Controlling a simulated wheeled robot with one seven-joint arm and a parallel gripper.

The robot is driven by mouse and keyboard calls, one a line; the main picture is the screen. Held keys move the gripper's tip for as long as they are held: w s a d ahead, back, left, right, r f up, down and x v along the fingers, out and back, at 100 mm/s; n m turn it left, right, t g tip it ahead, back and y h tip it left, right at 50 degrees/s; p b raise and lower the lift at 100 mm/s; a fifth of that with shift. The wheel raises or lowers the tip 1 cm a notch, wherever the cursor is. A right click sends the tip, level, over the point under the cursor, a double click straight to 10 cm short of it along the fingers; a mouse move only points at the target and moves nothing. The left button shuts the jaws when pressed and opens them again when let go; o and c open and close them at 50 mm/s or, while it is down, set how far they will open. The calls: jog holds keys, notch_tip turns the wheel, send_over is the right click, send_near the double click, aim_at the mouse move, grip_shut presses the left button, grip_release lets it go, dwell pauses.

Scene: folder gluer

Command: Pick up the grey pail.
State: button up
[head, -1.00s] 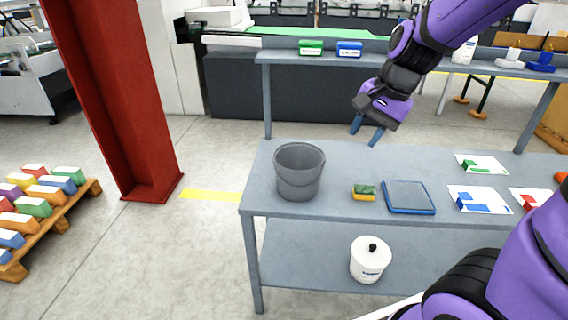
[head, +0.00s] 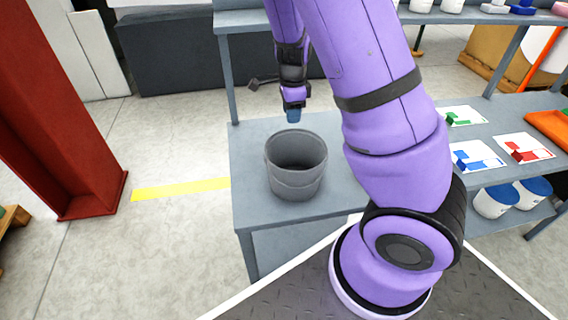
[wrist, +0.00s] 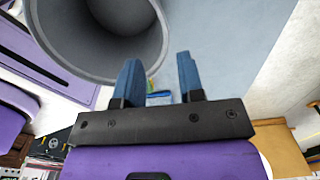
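The grey pail (head: 296,180) stands upright and looks empty on the left end of the grey table (head: 250,205). My gripper (head: 292,116) is just behind and above the pail's far rim in the head view, fingers pointing down. In the wrist view the pail (wrist: 75,50) fills the upper left, its open mouth facing the camera. The two blue fingers (wrist: 160,80) are apart with nothing between them, and the pail's rim lies beside the left finger. I cannot tell whether they touch.
My own arm hides the middle of the table. Cards with coloured blocks (head: 476,156) lie to the right, and an orange item (head: 550,124) is at the right edge. White tubs with blue lids (head: 496,200) stand below. A red column (head: 75,130) rises on the left.

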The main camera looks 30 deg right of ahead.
aim_at(290, 134)
jog(key=f, duration=1)
jog(key=shift+w+a+f, duration=0.1)
jog(key=shift+a+f, duration=0.1)
jog(key=shift+f, duration=0.1)
grip_shut()
